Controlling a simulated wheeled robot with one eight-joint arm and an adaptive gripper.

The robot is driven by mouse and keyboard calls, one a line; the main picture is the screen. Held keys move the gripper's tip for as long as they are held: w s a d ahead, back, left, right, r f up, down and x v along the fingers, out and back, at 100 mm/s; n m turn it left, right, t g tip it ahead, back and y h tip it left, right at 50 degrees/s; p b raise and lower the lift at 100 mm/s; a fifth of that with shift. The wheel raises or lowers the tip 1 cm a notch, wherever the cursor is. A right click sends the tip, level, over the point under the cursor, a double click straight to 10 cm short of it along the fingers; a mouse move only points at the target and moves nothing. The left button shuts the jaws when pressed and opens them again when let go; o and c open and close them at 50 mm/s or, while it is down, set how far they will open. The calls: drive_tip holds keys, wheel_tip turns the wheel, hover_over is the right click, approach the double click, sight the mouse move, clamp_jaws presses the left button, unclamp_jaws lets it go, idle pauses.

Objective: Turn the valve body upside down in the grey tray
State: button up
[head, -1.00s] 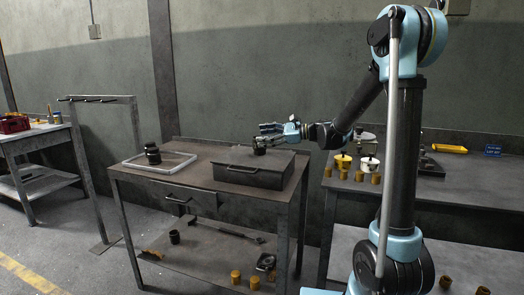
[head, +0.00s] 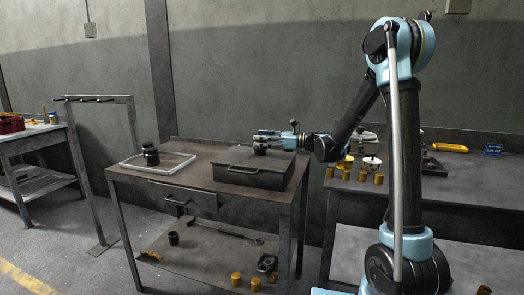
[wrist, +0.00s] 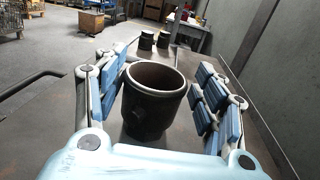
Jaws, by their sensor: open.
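A dark hollow cylinder with an open top (wrist: 154,92) stands upright between the spread fingers of my gripper (wrist: 158,98) in the wrist view. I cannot tell whether it is the valve body. In the head view it shows small and dark (head: 260,151) on the closed grey box, below my gripper (head: 264,139). My gripper is open, with a finger on each side and gaps showing beside the cylinder. The grey tray (head: 181,163) lies on the left of the table, with dark round pieces (head: 150,154) in it. Two dark pieces (wrist: 146,40) also show beyond the cylinder in the wrist view.
The grey box with a handle (head: 248,174) stands on the right of the table (head: 200,190). Bare tabletop lies between box and tray. Yellow-brown cylinders (head: 361,177) stand on the right-hand bench. A wall rises close behind the table.

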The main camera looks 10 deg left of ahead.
drive_tip(key=a, duration=0.5)
drive_tip(key=shift+s+r, duration=0.15)
drive_tip(key=shift+s, duration=0.15)
drive_tip(key=shift+d, duration=0.1)
clamp_jaws()
idle(0.4)
